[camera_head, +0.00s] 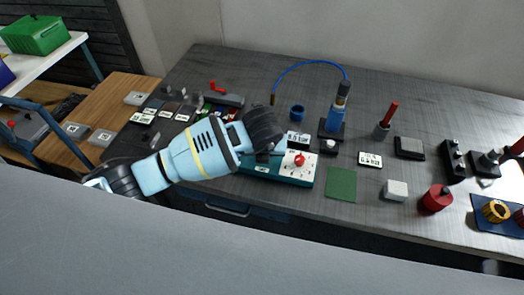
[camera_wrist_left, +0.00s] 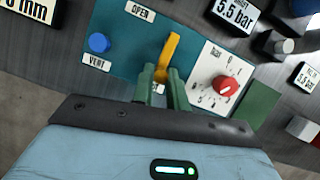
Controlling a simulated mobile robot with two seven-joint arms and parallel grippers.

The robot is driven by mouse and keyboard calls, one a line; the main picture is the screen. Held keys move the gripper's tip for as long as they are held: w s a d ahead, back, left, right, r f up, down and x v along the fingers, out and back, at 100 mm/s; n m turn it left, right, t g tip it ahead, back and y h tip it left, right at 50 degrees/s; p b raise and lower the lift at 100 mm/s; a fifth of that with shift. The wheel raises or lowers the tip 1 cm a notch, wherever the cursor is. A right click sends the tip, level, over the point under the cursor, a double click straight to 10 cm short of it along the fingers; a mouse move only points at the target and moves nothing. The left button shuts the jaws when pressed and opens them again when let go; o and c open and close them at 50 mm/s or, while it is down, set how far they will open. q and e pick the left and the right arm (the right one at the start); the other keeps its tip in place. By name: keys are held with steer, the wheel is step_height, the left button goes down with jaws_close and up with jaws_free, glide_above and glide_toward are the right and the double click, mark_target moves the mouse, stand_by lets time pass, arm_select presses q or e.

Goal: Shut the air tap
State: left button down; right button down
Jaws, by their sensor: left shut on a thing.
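The air tap's yellow lever (camera_wrist_left: 170,50) stands out from a teal panel (camera_wrist_left: 118,50) in the left wrist view. An OPEN label (camera_wrist_left: 140,11) is above and left of it; another label below is mostly hidden by the fingers. My left gripper (camera_wrist_left: 162,78) has its green fingers shut on the lever's near end. In the head view, my left gripper (camera_head: 266,152) reaches over the teal box (camera_head: 297,181) and hides the lever. My right gripper is not in view.
A blue VENT button (camera_wrist_left: 99,43) and a red dial knob (camera_wrist_left: 226,86) flank the lever. A blue pump-like device (camera_head: 334,121) with a hose stands behind the box. A green mat (camera_head: 341,184) and a red cylinder (camera_head: 436,199) lie to the right.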

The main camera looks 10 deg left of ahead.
arm_select(q)
steer(key=shift+d+r, duration=0.1)
stand_by(0.4)
steer(key=c, duration=1.4)
jaws_free()
steer(key=v, duration=0.7)
steer(key=shift+s+r, duration=0.15)
steer(key=shift+r, duration=0.15)
